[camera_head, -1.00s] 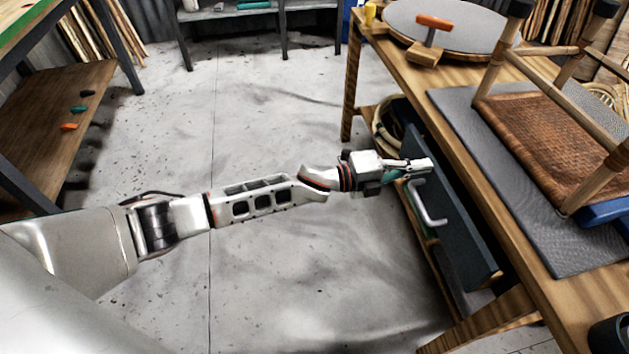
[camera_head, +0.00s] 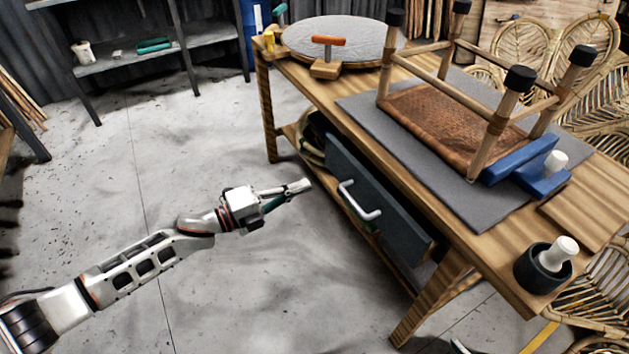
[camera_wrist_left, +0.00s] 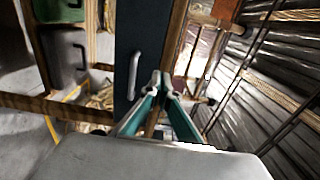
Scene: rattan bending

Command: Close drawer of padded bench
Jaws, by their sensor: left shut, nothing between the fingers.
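The padded bench is a wooden table (camera_head: 482,238) with a grey pad (camera_head: 440,185) on top. Its drawer has a dark blue-grey front (camera_head: 388,208) with a pale bar handle (camera_head: 358,203). The front stands close under the tabletop edge; no drawer interior shows, and I cannot tell whether a small gap remains. My left gripper (camera_head: 303,187) is shut and empty, left of the handle and apart from it in the head view. In the left wrist view, the shut fingertips (camera_wrist_left: 160,80) are just right of the handle (camera_wrist_left: 134,75) and front (camera_wrist_left: 143,30). My right gripper is out of view.
An upturned stool with a woven seat (camera_head: 435,122) lies on the pad beside blue blocks (camera_head: 520,168). A round grey disc (camera_head: 340,40) and a dark cup (camera_head: 542,270) sit on the bench. The floor (camera_head: 210,150) left of the bench is clear.

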